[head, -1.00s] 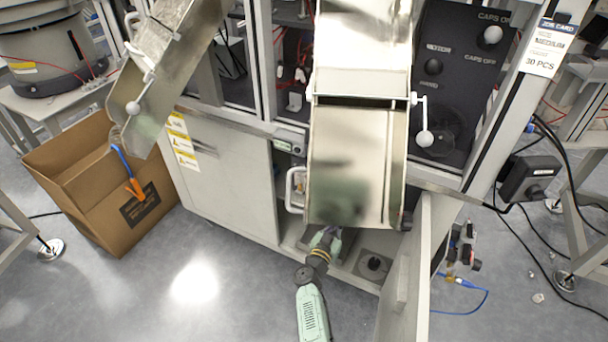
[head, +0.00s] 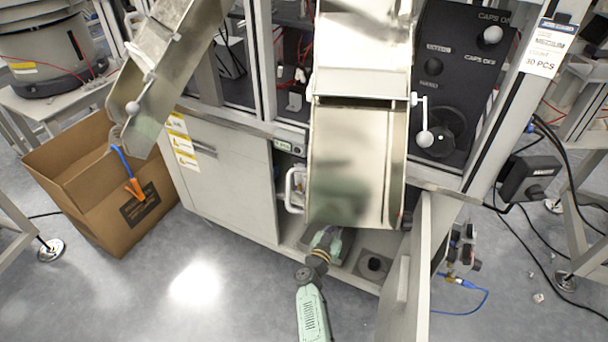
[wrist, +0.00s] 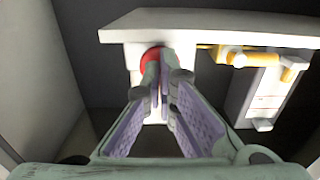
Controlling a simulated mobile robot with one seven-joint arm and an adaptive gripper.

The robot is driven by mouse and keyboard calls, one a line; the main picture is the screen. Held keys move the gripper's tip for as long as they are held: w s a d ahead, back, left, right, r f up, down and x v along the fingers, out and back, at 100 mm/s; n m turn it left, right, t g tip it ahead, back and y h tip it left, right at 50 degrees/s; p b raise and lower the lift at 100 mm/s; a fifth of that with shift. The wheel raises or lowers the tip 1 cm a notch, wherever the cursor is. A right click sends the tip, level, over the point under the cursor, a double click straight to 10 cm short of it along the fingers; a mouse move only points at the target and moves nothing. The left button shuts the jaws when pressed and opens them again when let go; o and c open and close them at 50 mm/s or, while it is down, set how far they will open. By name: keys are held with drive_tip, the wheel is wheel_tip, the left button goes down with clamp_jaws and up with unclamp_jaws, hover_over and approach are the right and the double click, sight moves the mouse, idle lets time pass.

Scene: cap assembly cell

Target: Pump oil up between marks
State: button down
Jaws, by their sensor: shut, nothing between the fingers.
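In the wrist view, my gripper (wrist: 160,88) has its two fingers together at the tips with nothing between them. A red round knob (wrist: 151,59) sits just behind the fingertips, partly hidden by them, on a white block (wrist: 133,62) under a pale shelf-like plate. I cannot tell whether the fingertips touch the knob. To the right, a yellow pipe (wrist: 240,58) leads to a pale upright panel with red lines (wrist: 265,95), likely the marks. An oil level cannot be made out.
A metal chute (head: 350,165) hangs over the cabinet opening. The open cabinet door (head: 405,285) stands to the right of my arm. A pale wall (wrist: 35,80) is close on the left in the wrist view. A cardboard box (head: 90,190) stands left on the floor.

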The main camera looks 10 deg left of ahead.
drive_tip(key=shift+w, duration=0.15)
drive_tip(key=shift+p+v, duration=0.5)
drive_tip(key=shift+v, duration=0.45)
drive_tip(key=shift+d, duration=0.1)
idle(0.4)
